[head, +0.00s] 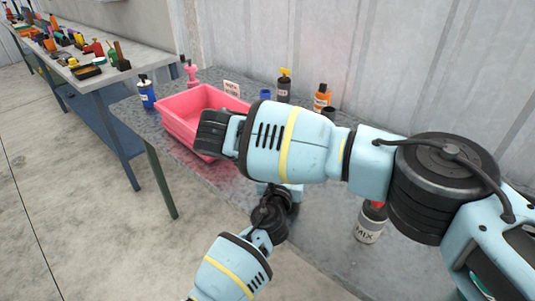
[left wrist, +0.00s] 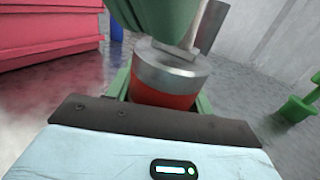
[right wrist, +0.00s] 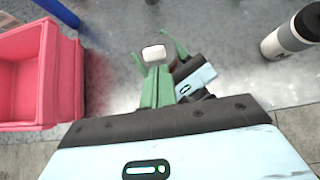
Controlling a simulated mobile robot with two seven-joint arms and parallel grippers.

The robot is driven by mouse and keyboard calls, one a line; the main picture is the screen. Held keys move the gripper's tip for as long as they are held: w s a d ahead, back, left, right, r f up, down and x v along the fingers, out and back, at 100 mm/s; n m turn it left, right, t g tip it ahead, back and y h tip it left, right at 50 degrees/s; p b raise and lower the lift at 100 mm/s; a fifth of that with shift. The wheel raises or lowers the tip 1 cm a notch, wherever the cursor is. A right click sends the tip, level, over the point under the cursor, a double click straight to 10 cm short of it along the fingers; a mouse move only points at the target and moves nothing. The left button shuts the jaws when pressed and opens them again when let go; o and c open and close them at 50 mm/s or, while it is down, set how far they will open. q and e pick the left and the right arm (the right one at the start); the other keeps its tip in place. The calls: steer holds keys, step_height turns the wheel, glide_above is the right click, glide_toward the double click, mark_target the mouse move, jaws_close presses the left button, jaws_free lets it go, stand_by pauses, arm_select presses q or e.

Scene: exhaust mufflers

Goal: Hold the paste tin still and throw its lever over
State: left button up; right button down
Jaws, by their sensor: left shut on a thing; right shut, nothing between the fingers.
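The paste tin (left wrist: 165,93) has a red body and a grey metal top; it stands upright in the left wrist view. My left gripper (left wrist: 162,88) is shut around its body, one green finger on each side. A pale metal lever (left wrist: 192,38) rises from the top. My right gripper (left wrist: 150,22) is shut and empty, its green fingers just above the tin's top; touching or not, I cannot tell. In the right wrist view its fingers (right wrist: 156,85) are together beside a pale lever end (right wrist: 153,53). In the head view my right arm hides the tin and both fingertips.
A pink bin (head: 188,102) stands left of my right gripper. A bottle marked MIX (head: 370,224) stands at right on the grey bench. Several bottles, a blue one (head: 146,93) among them, and a small sign (head: 231,89) stand around the bin. A cluttered table (head: 85,70) is farther left.

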steer(key=shift+w+d+r+g+y, duration=0.3)
steer(key=shift+r+g+y, duration=0.25)
steer(key=shift+g, duration=0.25)
stand_by(0.4)
steer(key=shift+w+d+r+g+y, duration=0.4)
steer(key=shift+w+d+r+g, duration=0.1)
steer(key=shift+w, duration=0.25)
steer(key=shift+w+d+r+g+y, duration=0.35)
steer(key=shift+w+d+r+g, duration=0.15)
steer(key=shift+w, duration=0.25)
steer(key=shift+r, duration=0.1)
steer(key=shift+r, duration=0.7)
steer(key=v, duration=1.2)
